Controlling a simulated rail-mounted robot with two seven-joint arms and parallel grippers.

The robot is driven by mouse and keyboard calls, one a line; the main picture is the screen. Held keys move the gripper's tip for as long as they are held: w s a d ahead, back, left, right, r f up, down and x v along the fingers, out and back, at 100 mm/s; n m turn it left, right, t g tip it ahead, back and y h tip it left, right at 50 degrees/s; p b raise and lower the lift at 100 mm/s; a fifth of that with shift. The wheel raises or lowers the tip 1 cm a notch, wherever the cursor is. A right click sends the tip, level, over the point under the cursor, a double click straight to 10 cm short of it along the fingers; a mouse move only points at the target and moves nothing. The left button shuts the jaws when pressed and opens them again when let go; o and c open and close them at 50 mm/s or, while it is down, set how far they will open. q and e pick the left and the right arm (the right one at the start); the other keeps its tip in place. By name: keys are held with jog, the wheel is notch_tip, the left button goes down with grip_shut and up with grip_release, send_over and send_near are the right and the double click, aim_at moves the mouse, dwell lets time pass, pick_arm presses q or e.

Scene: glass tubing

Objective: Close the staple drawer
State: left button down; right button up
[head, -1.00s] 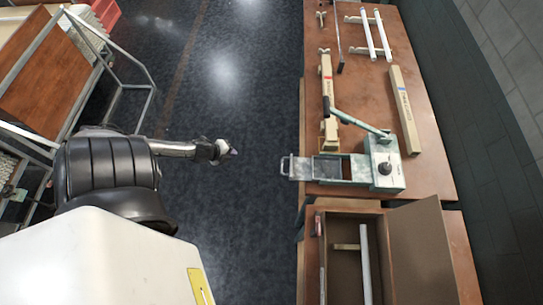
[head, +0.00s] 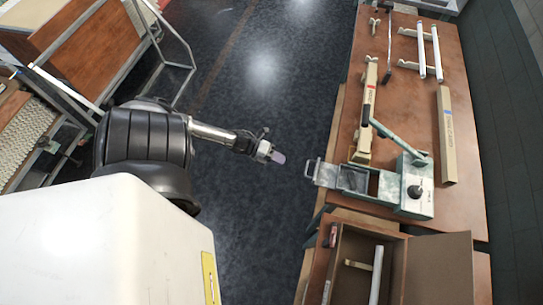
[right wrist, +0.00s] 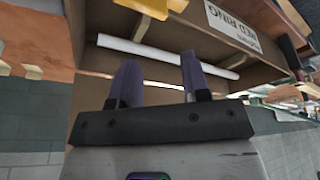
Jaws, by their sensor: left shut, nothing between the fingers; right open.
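The staple drawer (head: 326,174) is a grey metal tray with a handle (head: 310,168) at its left end. It is pulled out of the green machine (head: 415,186) and sticks out past the table's left edge. My left gripper (head: 278,157) is shut and empty over the floor, left of the handle and apart from it. My right gripper (right wrist: 157,65) is open in the right wrist view, with a white tube (right wrist: 165,50) beyond its fingers in a brown box. The right gripper does not show in the head view.
The long brown table (head: 465,100) carries cardboard boxes (head: 446,135) and white tubes (head: 429,52). An open brown box (head: 440,265) stands at its near end. Dark floor (head: 265,220) lies clear left of the table. A metal-framed cart (head: 180,65) stands at the far left.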

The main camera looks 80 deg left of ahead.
notch_tip(320, 180, down, 2)
jog(key=shift+f+b, duration=0.25)
jog(key=shift+b, duration=0.55)
pick_arm(q)
jog(key=w+d, duration=0.3)
jog(key=w, duration=0.3)
jog(key=shift+w+d+f, duration=0.3)
jog(key=shift+w+f, duration=0.05)
jog(key=shift+w, duration=0.05)
pick_arm(e)
jog(key=shift+f, duration=0.1)
pick_arm(q)
jog(key=shift+d, duration=0.1)
pick_arm(e)
jog(key=shift+d, duration=0.1)
